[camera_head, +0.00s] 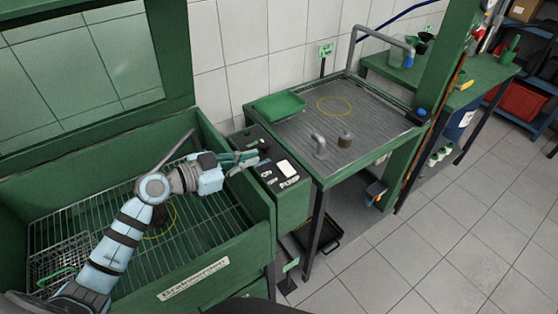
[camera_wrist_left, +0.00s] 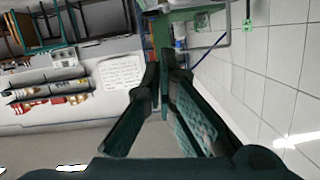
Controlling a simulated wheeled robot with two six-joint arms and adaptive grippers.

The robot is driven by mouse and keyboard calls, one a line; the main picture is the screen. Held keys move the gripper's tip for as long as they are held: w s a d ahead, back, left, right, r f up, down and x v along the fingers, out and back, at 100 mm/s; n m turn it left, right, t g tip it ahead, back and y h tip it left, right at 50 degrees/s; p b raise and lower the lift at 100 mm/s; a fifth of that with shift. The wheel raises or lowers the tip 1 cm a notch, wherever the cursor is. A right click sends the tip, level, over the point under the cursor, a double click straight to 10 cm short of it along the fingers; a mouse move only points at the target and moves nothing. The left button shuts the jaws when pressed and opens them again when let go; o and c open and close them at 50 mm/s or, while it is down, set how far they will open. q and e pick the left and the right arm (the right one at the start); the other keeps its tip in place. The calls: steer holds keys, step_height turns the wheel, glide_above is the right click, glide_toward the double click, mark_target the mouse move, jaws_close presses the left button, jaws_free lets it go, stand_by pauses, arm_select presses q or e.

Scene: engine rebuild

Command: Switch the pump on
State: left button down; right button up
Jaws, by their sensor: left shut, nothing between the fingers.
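My left gripper (camera_head: 258,157) is shut and empty over the far part of the box top, left of and beyond the white plate. I cannot tell whether it touches the box. In the left wrist view the fingers (camera_wrist_left: 166,72) come together at the tips, and the switch is not visible there. My right gripper is not in view.
The grey draining table (camera_head: 375,135) holds a green tray (camera_head: 277,106), a hooked metal piece (camera_head: 319,146) and a small cylinder (camera_head: 345,139). Tiled floor is clear at right.

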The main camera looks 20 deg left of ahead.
arm_select(q)
steer(key=p, duration=0.1)
glide_above(286, 169)
steer(key=s+a, duration=0.1)
steer(key=a, duration=0.1)
steer(key=shift+s+d+f, duration=0.1)
steer(key=shift+f, duration=0.45)
steer(key=shift+s+d+f, duration=0.1)
steer(key=shift+f, duration=0.45)
steer(key=f, duration=0.3)
steer(key=shift+w+f+b, duration=0.3)
steer(key=shift+w+b, duration=0.05)
steer(key=shift+a+f, duration=0.2)
steer(key=shift+f, duration=0.1)
steer(key=shift+d, duration=0.1)
